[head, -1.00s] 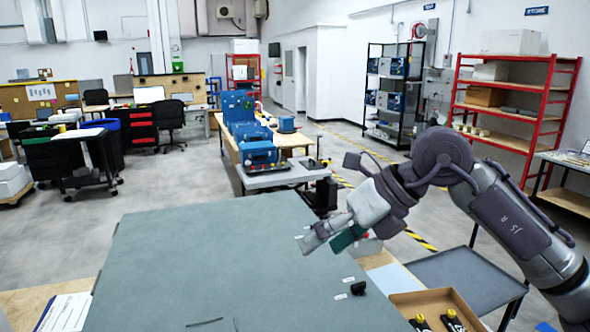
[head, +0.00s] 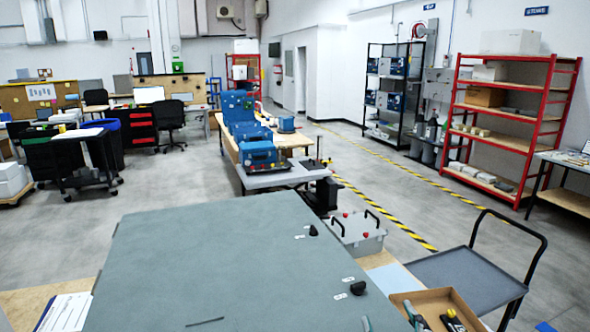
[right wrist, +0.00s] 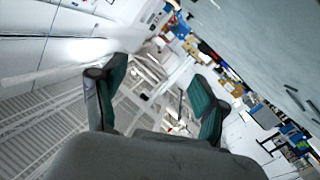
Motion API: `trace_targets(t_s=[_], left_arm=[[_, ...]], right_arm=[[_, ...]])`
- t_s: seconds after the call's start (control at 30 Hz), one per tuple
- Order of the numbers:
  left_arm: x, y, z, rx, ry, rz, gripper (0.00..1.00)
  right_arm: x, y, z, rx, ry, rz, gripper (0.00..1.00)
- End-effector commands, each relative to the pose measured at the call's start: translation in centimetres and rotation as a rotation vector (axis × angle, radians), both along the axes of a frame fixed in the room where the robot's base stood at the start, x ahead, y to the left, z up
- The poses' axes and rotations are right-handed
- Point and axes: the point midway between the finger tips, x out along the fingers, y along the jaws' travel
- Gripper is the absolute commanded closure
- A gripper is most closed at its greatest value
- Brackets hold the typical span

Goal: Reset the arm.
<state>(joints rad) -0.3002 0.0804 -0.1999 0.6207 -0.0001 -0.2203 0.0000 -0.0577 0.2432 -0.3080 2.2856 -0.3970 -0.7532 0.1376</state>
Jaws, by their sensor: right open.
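My right gripper (head: 388,319) shows only as its fingertips at the bottom edge of the head view, by the left end of a cardboard tray (head: 462,299). In the right wrist view its two green-padded fingers (right wrist: 155,100) stand wide apart with nothing between them. The rest of my right arm is out of the head view. My left gripper is in neither view.
A large grey-green surface (head: 215,250) with black knobs (head: 358,288) fills the front. To its right are a grey box (head: 357,245) with black handles and a trolley (head: 465,277). The tray holds dark tools with yellow parts. Open floor lies beyond.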

Motion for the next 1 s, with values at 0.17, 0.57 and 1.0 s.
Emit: trace_targets(t_s=[0.17, 0.57, 1.0], left_arm=[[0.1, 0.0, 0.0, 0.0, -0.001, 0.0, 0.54], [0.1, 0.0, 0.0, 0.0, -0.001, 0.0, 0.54], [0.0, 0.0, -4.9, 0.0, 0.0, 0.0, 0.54]], right_arm=[[-7.2, -2.6, -11.1, 0.095, 0.462, -0.11, 0.27], [-22.7, -3.4, -21.0, 0.174, 1.095, -0.171, 0.27], [-24.0, -3.0, -37.1, 0.174, 1.244, -0.172, 0.27]])
